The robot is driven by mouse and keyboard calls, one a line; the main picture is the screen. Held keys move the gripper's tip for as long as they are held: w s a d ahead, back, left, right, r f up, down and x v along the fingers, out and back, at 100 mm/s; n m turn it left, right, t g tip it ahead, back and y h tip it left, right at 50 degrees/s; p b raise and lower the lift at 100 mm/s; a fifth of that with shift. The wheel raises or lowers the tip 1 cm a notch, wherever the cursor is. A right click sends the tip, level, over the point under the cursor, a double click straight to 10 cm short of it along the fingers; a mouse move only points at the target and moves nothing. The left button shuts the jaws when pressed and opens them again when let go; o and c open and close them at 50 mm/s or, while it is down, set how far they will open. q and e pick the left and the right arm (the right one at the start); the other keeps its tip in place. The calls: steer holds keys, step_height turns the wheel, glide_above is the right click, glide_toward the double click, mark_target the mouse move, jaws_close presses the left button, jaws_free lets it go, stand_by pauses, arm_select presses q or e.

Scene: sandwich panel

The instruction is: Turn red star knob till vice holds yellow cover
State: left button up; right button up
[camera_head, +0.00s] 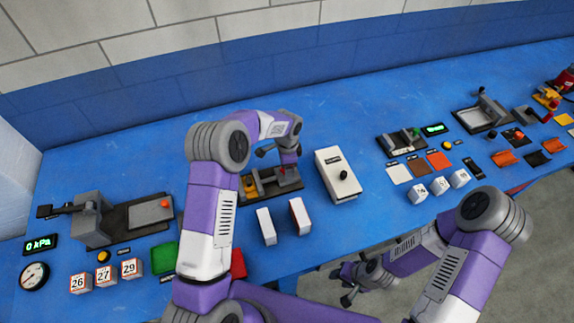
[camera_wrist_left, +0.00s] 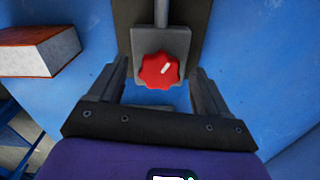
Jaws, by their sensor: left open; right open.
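The red star knob (camera_wrist_left: 159,71) sits on a grey block at the end of the vice, with a metal rod running away behind it. My left gripper (camera_wrist_left: 156,92) is open, with one finger on each side of the knob; I cannot tell whether either touches it. In the head view my left arm reaches down over the vice (camera_head: 266,187) and hides part of it. A small yellow piece (camera_head: 248,184), apparently the yellow cover, is in the vice's left part; its fit between the jaws is unclear. My right gripper (camera_head: 352,284) is open and empty, beyond the table's front edge.
A white box with a black knob (camera_head: 338,174) stands right of the vice. A grey press-like fixture (camera_head: 122,220) and numbered cubes (camera_head: 104,274) are at left. The table behind the vice is clear.

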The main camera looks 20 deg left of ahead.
arm_select(q)
steer(key=shift+r+p, duration=0.35)
steer(key=shift+r, duration=3.45)
